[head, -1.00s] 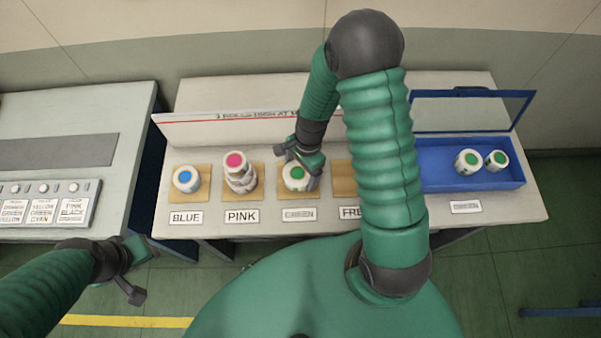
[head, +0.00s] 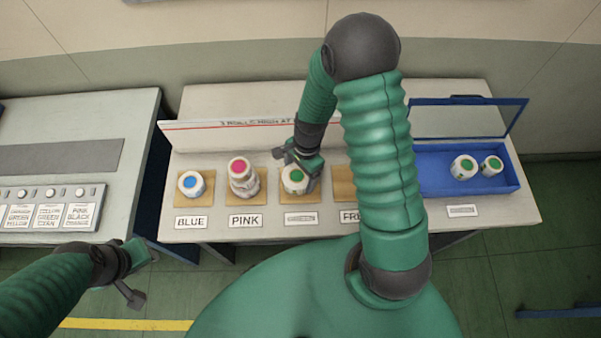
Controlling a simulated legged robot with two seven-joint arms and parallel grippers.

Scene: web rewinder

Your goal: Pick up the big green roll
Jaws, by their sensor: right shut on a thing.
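A white roll with a green core, the green roll (head: 294,180), is at the pad behind the third label, between the pink stack and the pad labelled FRE. My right gripper (head: 298,166) reaches down from behind it and is shut on it. I cannot tell whether the roll is clear of its pad. Two more white rolls with green cores, one (head: 464,168) and another (head: 491,166), lie in the blue box at the right; the left one looks a little larger. My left gripper (head: 142,276) is open and empty, low at the left, away from the table.
A blue-core roll (head: 191,184) and a pink-core stack (head: 242,180) stand left of the green roll. The blue box (head: 432,187) has its lid up. A low white board (head: 200,134) with a red line runs behind the pads. A button panel (head: 50,208) is at far left.

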